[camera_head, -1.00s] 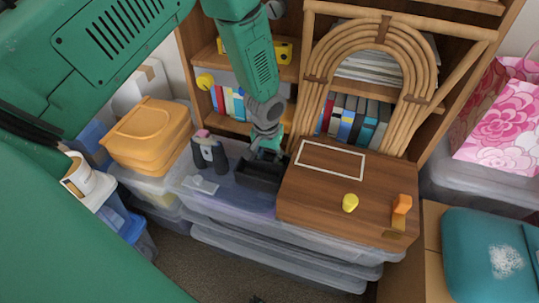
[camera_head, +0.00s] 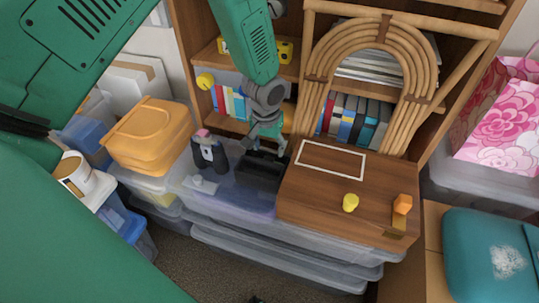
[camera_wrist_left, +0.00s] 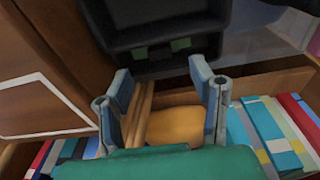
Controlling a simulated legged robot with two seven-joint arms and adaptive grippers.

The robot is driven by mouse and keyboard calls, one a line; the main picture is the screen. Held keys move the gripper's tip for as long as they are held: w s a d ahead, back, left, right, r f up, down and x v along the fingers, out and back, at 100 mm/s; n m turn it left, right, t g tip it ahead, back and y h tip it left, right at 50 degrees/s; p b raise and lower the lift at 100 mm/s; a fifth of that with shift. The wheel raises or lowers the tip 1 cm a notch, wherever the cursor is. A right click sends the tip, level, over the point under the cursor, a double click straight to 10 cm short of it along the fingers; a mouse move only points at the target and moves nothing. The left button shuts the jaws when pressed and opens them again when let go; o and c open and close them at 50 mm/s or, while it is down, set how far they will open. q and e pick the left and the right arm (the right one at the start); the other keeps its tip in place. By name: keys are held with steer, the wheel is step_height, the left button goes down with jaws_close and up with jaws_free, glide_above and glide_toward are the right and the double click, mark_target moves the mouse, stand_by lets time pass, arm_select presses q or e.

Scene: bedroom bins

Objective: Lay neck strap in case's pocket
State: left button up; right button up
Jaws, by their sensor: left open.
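The black open-topped case (camera_head: 262,171) stands on the clear plastic bin, against the wooden box. Its dark inside fills the top of the left wrist view (camera_wrist_left: 160,12). My left gripper (camera_head: 268,148) is open just above the case's back edge, pointing down. In the left wrist view, its two fingers (camera_wrist_left: 160,70) stand apart with no held object visible between them. Two small green pieces show against the case there; I cannot tell whether they are fingertips. I cannot make out the neck strap; the case's interior is too dark. My right gripper is not visible.
Dark binoculars (camera_head: 210,153) stand left of the case, with a flat pale piece (camera_head: 202,185) in front. A rattan arch (camera_head: 372,35) and bookshelf stand close behind.

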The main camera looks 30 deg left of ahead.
arm_select(q)
step_height(320, 180, up, 7)
steer(key=shift+s+d, duration=0.15)
steer(key=shift+s, duration=0.25)
steer(key=shift+f, duration=0.15)
